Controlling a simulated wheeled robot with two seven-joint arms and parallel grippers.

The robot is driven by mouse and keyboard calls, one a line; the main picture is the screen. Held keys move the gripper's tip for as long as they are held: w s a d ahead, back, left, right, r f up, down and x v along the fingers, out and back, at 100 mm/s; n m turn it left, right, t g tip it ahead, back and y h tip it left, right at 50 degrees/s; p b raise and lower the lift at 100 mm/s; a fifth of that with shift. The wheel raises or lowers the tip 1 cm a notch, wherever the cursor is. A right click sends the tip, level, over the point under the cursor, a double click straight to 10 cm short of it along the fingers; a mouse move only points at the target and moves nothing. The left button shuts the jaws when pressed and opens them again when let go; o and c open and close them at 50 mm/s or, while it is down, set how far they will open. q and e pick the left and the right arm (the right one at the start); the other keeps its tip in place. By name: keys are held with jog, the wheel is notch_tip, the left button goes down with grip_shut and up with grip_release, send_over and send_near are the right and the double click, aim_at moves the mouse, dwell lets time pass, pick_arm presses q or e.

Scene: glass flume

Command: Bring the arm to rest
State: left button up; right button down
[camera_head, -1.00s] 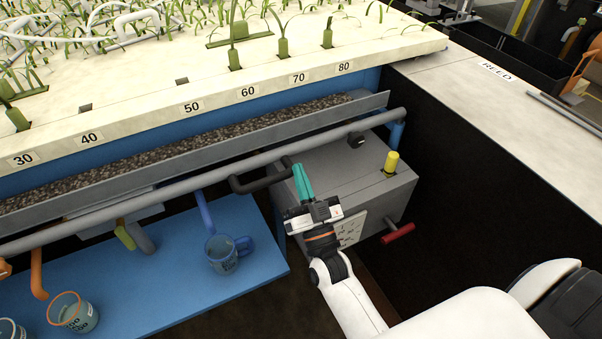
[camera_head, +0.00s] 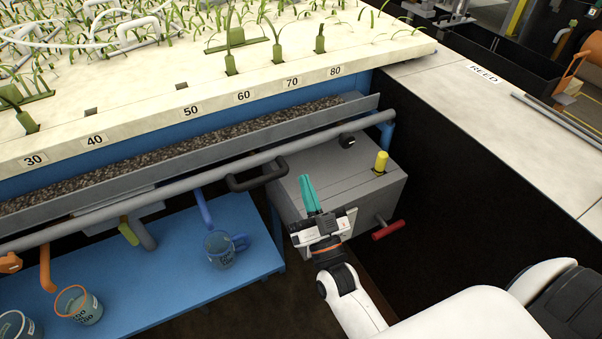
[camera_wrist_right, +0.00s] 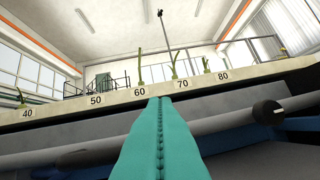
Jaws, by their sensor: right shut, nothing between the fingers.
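My right gripper (camera_head: 311,194) has teal fingers that are shut with nothing between them. It is above the front of a grey box (camera_head: 335,175), apart from the black bent handle (camera_head: 257,176) to its left. In the right wrist view the closed teal fingers (camera_wrist_right: 161,103) point toward the numbered white edge. My left gripper is not in view.
The grey box carries a yellow knob (camera_head: 381,161), a black knob (camera_head: 346,140) and a red handle (camera_head: 391,230). Dark open room lies right of the box.

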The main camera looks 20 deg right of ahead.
jog(key=s+a+f+n+g+y, duration=0.2)
jog(key=s+f+n+g+y, duration=0.15)
jog(key=f+g, duration=0.7)
jog(key=s+d+f+n+g+h, duration=0.1)
jog(key=s+f+g, duration=0.1)
jog(key=s+g, duration=0.45)
jog(key=s+d+f+n+g+h, duration=0.1)
jog(key=s+f+g, duration=0.25)
jog(key=s, duration=0.55)
notch_tip(320, 180, down, 22)
jog(key=s+g+p, duration=0.1)
jog(key=p, duration=0.1)
pick_arm(q)
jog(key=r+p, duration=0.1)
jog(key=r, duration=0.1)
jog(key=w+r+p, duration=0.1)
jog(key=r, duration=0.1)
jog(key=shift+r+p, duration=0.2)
jog(key=shift+p, duration=0.2)
pick_arm(e)
jog(key=s+d+f+g, duration=0.1)
jog(key=s+d+f, duration=0.2)
jog(key=s+f, duration=1)
jog(key=s, duration=0.4)
jog(key=shift+f, duration=0.3)
